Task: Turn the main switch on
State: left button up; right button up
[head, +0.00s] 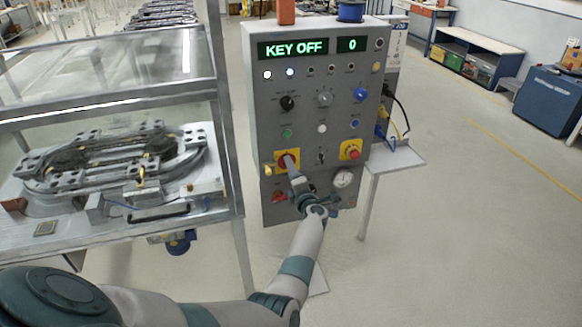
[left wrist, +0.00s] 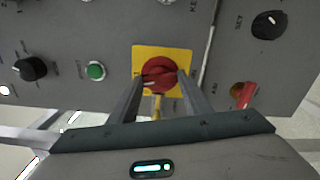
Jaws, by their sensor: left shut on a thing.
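The main switch, a red rotary knob (head: 284,160) on a yellow plate, sits at the lower left of the grey control panel (head: 262,110). In the left wrist view the red knob (left wrist: 160,70) has a short white mark at its lower left. My left gripper (head: 289,164) reaches the panel from below. Its fingers (left wrist: 161,80) stand on both sides of the knob and are shut on it. The gripper partly covers the knob in the head view. The panel display (head: 292,48) reads "KEY OFF" and a small one (head: 353,44) reads "0". My right gripper does not show.
A red button on yellow (head: 351,149) and a key switch (head: 320,157) are right of the main switch. A red handle (head: 279,197) and a gauge (head: 343,180) lie below. A glazed machine with a ring track (head: 110,160) stands left. Open floor lies right.

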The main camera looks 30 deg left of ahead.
pick_arm(q)
jog(key=shift+m+p, duration=0.45)
jog(key=shift+m, duration=0.75)
jog(key=o, duration=1)
jog(key=shift+o, duration=0.2)
